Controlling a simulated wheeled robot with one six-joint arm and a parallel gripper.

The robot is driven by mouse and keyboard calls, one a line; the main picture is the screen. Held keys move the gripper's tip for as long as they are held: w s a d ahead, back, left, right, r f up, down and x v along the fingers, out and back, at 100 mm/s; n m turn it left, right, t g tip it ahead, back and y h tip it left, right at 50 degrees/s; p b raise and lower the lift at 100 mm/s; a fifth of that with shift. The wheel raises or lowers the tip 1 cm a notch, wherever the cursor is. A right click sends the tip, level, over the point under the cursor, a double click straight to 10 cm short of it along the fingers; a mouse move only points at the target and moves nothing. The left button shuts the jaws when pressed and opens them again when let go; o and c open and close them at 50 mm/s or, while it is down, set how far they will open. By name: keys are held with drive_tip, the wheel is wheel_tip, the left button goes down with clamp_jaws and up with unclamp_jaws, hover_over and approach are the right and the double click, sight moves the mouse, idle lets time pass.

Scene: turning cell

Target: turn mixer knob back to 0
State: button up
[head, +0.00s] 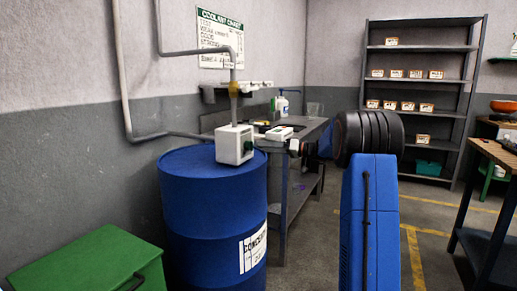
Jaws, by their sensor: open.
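The mixer is a white box (234,144) on top of a blue drum (212,205), with a pipe coming down into it. Its knob (249,146) is a small dark shape on the box's right face. The knob's pointer and scale are too small to read. My gripper (264,147) shows small and dark just right of the knob, pointing left at it, and is open. I cannot tell whether its fingers are around the knob or just short of it. My blue arm stands in the right foreground.
A grey workbench (300,180) with small items stands behind the drum. A green cabinet (90,262) is at the lower left. A shelf rack (420,60) with small boxes stands at the back right.

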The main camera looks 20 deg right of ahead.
drive_tip(key=v, duration=1.2)
drive_tip(key=s+a+f+m+g+h, duration=0.1)
drive_tip(key=s+a+f+g+h, duration=0.2)
drive_tip(key=s+a, duration=0.9)
drive_tip(key=s+a+f+g+h, duration=0.1)
drive_tip(key=s+a+f+g, duration=0.3)
drive_tip(key=s+a, duration=0.85)
drive_tip(key=s+a+f+h, duration=0.1)
drive_tip(key=s+f, duration=0.3)
drive_tip(key=s, duration=0.4)
drive_tip(key=s+a+f+h, duration=0.2)
drive_tip(key=s+f+h, duration=0.1)
drive_tip(key=s, duration=0.4)
drive_tip(key=s+a+f+m+h, duration=0.1)
drive_tip(key=s+f+h, duration=0.3)
drive_tip(key=s, duration=0.4)
drive_tip(key=shift+s+a+f+g, duration=0.3)
drive_tip(key=shift+g, duration=0.1)
